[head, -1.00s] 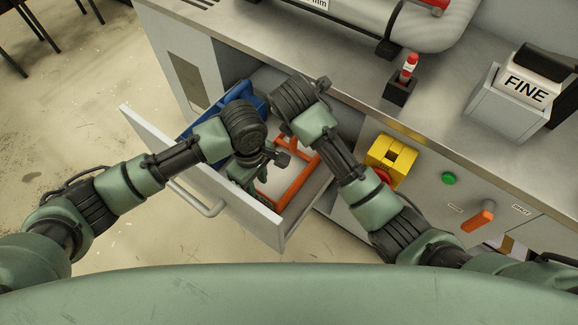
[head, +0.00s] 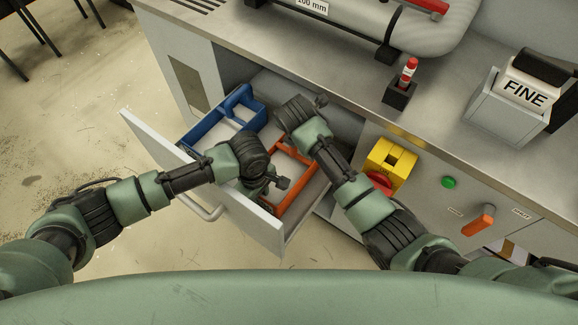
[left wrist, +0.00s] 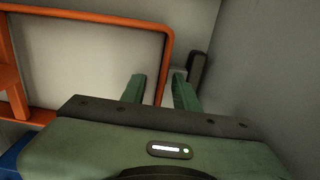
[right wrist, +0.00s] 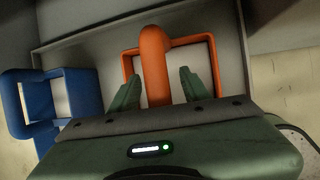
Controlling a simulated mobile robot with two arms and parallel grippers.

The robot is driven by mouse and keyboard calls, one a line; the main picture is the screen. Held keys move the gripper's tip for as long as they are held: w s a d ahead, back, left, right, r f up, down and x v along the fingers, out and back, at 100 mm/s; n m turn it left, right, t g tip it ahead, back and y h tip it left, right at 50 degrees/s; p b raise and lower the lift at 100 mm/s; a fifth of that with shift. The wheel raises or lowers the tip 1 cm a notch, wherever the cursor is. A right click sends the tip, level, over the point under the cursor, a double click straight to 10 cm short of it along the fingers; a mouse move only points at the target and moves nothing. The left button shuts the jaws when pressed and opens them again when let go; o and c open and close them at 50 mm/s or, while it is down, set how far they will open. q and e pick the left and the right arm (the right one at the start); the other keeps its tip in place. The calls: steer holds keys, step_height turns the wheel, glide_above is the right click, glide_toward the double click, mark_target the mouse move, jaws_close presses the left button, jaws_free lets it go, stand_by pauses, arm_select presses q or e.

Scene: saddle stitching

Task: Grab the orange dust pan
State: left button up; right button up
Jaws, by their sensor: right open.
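The orange dust pan (head: 299,190) lies in the open drawer, a bright orange frame around a pale plate. In the left wrist view, my left gripper (left wrist: 159,82) is open, with the orange rim (left wrist: 168,50) of the pan running between its fingers. In the right wrist view, my right gripper (right wrist: 159,82) is open, and the pan's raised orange handle (right wrist: 154,65) stands between its fingers. In the head view, the left hand (head: 257,188) is low over the drawer by the pan's front edge.
A blue dust pan (head: 187,136) lies in the same drawer, left of the orange one. The drawer's front panel (head: 150,146) and side walls close in both hands. The grey counter (head: 345,90) overhangs the drawer. A yellow switch box (head: 388,160) is right of the drawer.

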arm_select(q)
jaws_close()
arm_select(e)
steer(key=c, duration=0.8)
jaws_close()
steer(key=shift+r, duration=0.1)
